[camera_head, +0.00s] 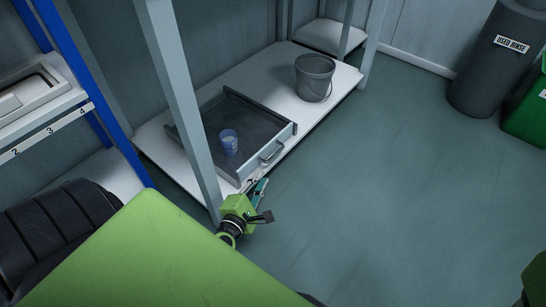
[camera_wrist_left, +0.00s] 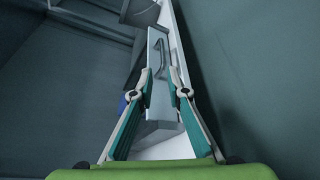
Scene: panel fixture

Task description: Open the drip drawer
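The drip drawer (camera_head: 262,114) is a grey open-topped tray on the low white shelf, its inside in plain view. Its front panel has a dark bar handle (camera_head: 272,151), which also shows in the left wrist view (camera_wrist_left: 178,62). A blue cup (camera_head: 229,142) stands inside the drawer. My left gripper (camera_head: 259,186) is at the drawer's near front corner, below and short of the handle. In the left wrist view its fingers (camera_wrist_left: 161,76) are apart, with the front panel seen between them and the handle beyond the tips. I cannot tell whether they touch the panel. My right gripper is not in view.
A grey bucket (camera_head: 314,78) stands on the shelf beyond the drawer. A pale upright post (camera_head: 180,100) rises close to my left gripper. The floor (camera_head: 400,180) right of the shelf is clear. A dark bin (camera_head: 497,65) stands at the far right.

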